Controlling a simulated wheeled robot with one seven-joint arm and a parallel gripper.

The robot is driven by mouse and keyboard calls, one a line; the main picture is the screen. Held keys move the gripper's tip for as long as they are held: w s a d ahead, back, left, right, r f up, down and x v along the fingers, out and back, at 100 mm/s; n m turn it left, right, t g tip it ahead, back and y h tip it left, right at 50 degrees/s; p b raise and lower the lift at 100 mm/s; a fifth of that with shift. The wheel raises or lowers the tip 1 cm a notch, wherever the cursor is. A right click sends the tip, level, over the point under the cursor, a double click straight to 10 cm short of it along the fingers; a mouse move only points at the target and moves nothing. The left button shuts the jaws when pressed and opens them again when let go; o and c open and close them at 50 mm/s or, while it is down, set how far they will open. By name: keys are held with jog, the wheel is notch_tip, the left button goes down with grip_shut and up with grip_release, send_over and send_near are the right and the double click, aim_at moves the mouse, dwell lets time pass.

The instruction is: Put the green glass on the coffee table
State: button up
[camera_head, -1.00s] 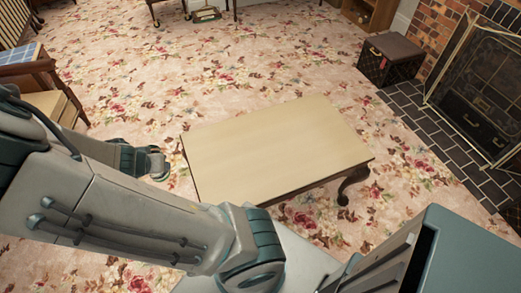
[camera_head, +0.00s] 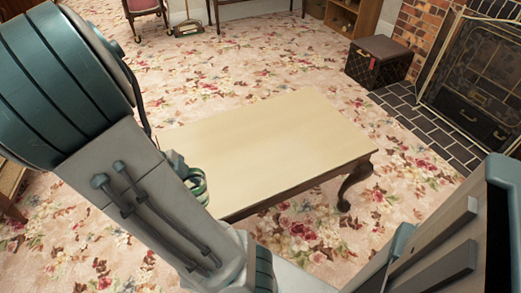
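The coffee table (camera_head: 270,140) has a bare, light tan rectangular top and dark curved legs. A small green, pale-rimmed thing (camera_head: 197,184) shows at the table's left edge, partly hidden behind my arm. It looks like the green glass, but too little of it shows to be sure. My gripper (camera_head: 184,170) is mostly hidden behind my arm, beside this green thing. Its fingers cannot be made out, and I cannot tell whether they hold it or whether it touches the table.
A dark trunk (camera_head: 379,62) stands at the back right, by the brick fireplace (camera_head: 427,25) with its screen (camera_head: 485,75) and dark tiled hearth (camera_head: 432,125). A wooden shelf (camera_head: 352,17) and a pink chair (camera_head: 145,8) stand at the back. Flowered carpet behind the table is clear.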

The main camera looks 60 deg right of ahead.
jog(key=shift+d+f, duration=0.15)
jog(key=w+d+f+b, duration=0.2)
jog(key=d, duration=0.1)
jog(key=w+d+f+b, duration=0.2)
jog(key=d, duration=0.1)
jog(key=w+d+f+b, duration=0.2)
jog(key=d+f, duration=0.1)
jog(key=shift+w+d, duration=0.1)
jog(key=shift+d, duration=0.25)
jog(key=shift+f+b, duration=1.1)
jog(key=shift+f, duration=0.75)
jog(key=shift+f, duration=0.15)
jog(key=o, duration=1.1)
